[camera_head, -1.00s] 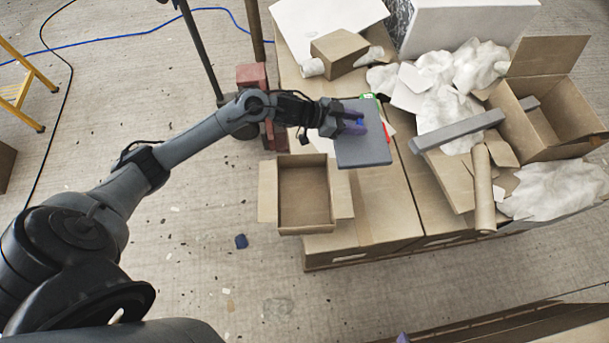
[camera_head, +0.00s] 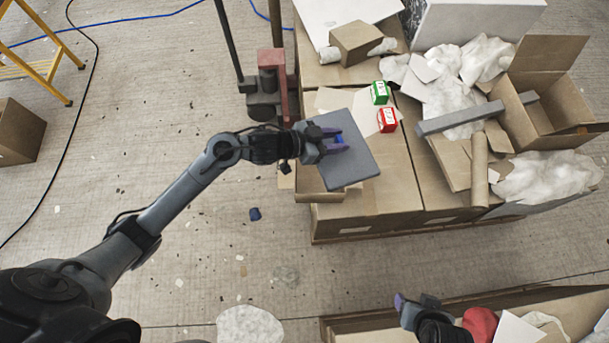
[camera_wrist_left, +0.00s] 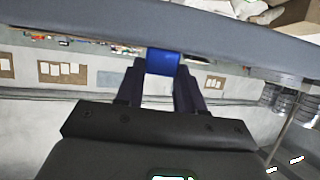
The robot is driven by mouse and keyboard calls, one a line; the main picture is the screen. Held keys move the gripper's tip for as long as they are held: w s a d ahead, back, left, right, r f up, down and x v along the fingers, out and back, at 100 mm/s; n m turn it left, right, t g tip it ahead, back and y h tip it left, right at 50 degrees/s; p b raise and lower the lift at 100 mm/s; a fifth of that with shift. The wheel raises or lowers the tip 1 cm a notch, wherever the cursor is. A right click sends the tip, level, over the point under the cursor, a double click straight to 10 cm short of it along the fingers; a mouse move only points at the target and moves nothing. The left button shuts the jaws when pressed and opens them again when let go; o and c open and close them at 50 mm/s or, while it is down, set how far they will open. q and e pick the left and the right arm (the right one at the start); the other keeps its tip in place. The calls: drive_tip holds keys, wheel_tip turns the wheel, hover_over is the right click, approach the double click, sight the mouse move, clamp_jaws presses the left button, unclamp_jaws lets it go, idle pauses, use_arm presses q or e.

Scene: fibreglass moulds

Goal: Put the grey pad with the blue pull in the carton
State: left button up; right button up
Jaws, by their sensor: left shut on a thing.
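My left gripper (camera_head: 335,142) is shut on the blue pull (camera_head: 340,138) of the grey pad (camera_head: 353,167). The pad is a flat grey slab, held tilted above the boxes. In the left wrist view the blue pull (camera_wrist_left: 162,62) sits between the two fingers, with the pad (camera_wrist_left: 215,33) across the top. A small open carton (camera_head: 318,197) lies below the pad, which hides most of it. A larger open carton (camera_head: 550,118) stands at the right. My right gripper (camera_head: 412,306) is at the bottom right; its jaw opening is unclear.
A green box (camera_head: 380,93) and a red box (camera_head: 388,120) stand right of the pad. A long grey bar (camera_head: 460,119), a cardboard tube (camera_head: 479,170) and crumpled white sheets (camera_head: 470,65) clutter the right. A red and grey stand (camera_head: 270,85) is at the left edge of the boxes.

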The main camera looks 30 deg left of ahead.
sight(347, 158)
use_arm(q)
drive_tip(key=d+f+m, duration=0.1)
drive_tip(key=f, duration=0.1)
drive_tip(key=d+f+m+g+h, duration=0.1)
drive_tip(key=d+f, duration=0.1)
drive_tip(key=d+f+g, duration=0.1)
drive_tip(key=f, duration=0.1)
drive_tip(key=shift+d+f+m+h, duration=0.1)
drive_tip(key=shift+d+m+h, duration=0.1)
drive_tip(key=shift+m+h, duration=0.2)
drive_tip(key=w+a+f+b, duration=0.3)
drive_tip(key=a+f+b, duration=0.1)
drive_tip(key=a+f, duration=0.6)
drive_tip(key=shift+w+a+f+b, duration=0.25)
drive_tip(key=shift+f+b, duration=0.15)
drive_tip(key=shift+f, duration=0.05)
use_arm(e)
drive_tip(key=x, duration=0.4)
drive_tip(key=shift+s+a+f, duration=0.15)
drive_tip(key=shift+s+f, duration=0.2)
use_arm(q)
drive_tip(key=shift+f, duration=0.1)
drive_tip(key=shift+f+b, duration=0.4)
drive_tip(key=shift+f, duration=0.1)
use_arm(e)
drive_tip(key=shift+a+f, duration=0.1)
drive_tip(key=shift+f, duration=0.3)
use_arm(q)
drive_tip(key=o, duration=1)
drive_tip(key=shift+o, duration=0.2)
